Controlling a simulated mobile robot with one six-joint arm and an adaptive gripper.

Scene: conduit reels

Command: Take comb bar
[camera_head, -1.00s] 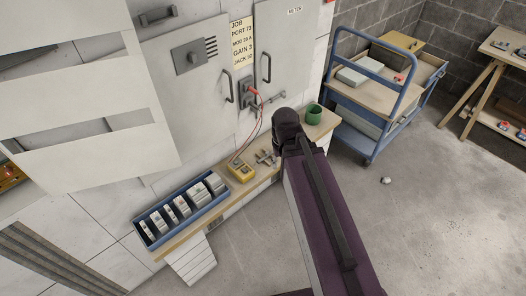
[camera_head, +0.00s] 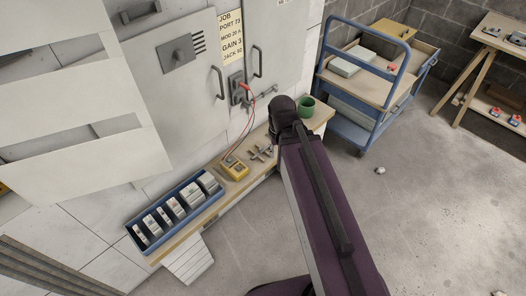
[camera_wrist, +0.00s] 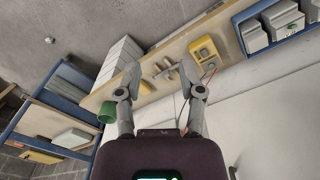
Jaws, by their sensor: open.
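Several small grey metal pieces (camera_head: 262,152) lie on the narrow wooden shelf (camera_head: 213,212) between a yellow meter and a green cup. One may be the comb bar, but they are too small to tell apart surely. In the wrist view the grey pieces (camera_wrist: 164,68) show beyond and between my fingertips. My gripper (camera_wrist: 158,70) is open, with nothing between its fingers, and appears apart from the pieces. In the head view my arm hides the gripper.
The yellow meter (camera_head: 234,168) has a red lead running up to the wall panel. A blue tray (camera_head: 134,232) with grey blocks stands at the shelf's left end. The green cup (camera_head: 306,107) is close to my arm. A blue cart (camera_head: 352,130) stands to the right; open floor lies in front.

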